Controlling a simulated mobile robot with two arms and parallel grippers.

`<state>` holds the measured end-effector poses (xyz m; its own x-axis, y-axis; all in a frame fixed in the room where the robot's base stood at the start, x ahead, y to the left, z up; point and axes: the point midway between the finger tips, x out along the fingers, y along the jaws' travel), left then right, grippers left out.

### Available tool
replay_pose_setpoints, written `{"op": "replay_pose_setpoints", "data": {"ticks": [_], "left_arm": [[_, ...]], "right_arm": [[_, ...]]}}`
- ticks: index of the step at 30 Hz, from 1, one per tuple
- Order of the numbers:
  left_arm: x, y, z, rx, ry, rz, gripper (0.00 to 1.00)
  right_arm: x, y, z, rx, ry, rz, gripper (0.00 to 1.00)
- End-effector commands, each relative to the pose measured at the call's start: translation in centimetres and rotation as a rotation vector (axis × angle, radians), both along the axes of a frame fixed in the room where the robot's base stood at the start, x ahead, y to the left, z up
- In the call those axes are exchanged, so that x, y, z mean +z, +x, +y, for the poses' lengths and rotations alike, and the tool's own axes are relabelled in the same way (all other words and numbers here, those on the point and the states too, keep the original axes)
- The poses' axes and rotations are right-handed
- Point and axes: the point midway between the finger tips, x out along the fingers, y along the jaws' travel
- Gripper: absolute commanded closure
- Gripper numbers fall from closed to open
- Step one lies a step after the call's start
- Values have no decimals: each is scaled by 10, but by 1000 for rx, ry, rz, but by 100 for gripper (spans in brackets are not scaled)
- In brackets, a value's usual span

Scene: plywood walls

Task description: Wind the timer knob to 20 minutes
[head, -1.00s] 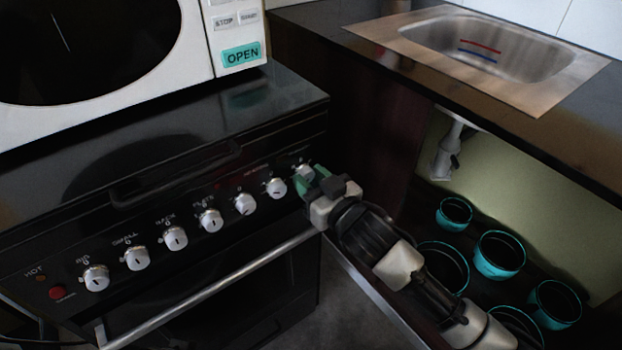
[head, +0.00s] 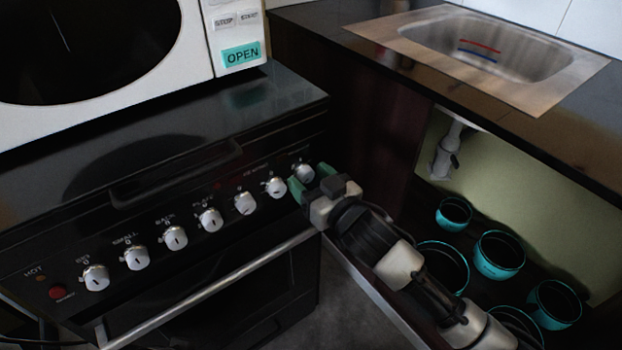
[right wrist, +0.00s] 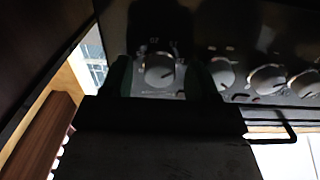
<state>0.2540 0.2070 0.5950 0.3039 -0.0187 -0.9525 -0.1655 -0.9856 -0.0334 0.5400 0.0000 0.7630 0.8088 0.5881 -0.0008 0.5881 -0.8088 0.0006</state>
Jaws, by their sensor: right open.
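The timer knob (head: 304,173) is the silver knob at the right end of the row on the black stove front. It also shows in the right wrist view (right wrist: 158,70), with a dark mark pointing to the right. My right gripper (head: 309,178) is open, with its green fingertips on either side of this knob. In the right wrist view the gripper (right wrist: 162,78) has a gap between each finger and the knob. My left gripper is out of view.
Several other knobs, such as the neighbouring one (head: 276,187), line the panel to the left. The oven handle bar (head: 215,287) runs below. A white microwave (head: 196,60) stands above. Teal-rimmed pots (head: 499,255) sit under the sink (head: 560,70) at right.

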Motion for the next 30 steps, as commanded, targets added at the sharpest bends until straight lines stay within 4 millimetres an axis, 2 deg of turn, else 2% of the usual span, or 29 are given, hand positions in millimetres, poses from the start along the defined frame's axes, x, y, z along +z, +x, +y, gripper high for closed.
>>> {"op": "replay_pose_setpoints", "data": {"ticks": [5, 9, 18, 24, 30], "left_arm": [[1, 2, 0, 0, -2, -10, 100], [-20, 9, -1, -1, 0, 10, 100], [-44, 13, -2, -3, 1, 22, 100], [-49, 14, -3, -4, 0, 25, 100], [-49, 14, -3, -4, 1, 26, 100]], "right_arm": [[0, -11, -8, -1, 0, 2, 40], [0, -33, -24, -1, 0, 4, 40], [-1, -76, -55, -1, -1, 3, 40], [0, -87, -63, -1, -1, 1, 40], [0, -87, -64, 0, 0, 0, 40]]}}
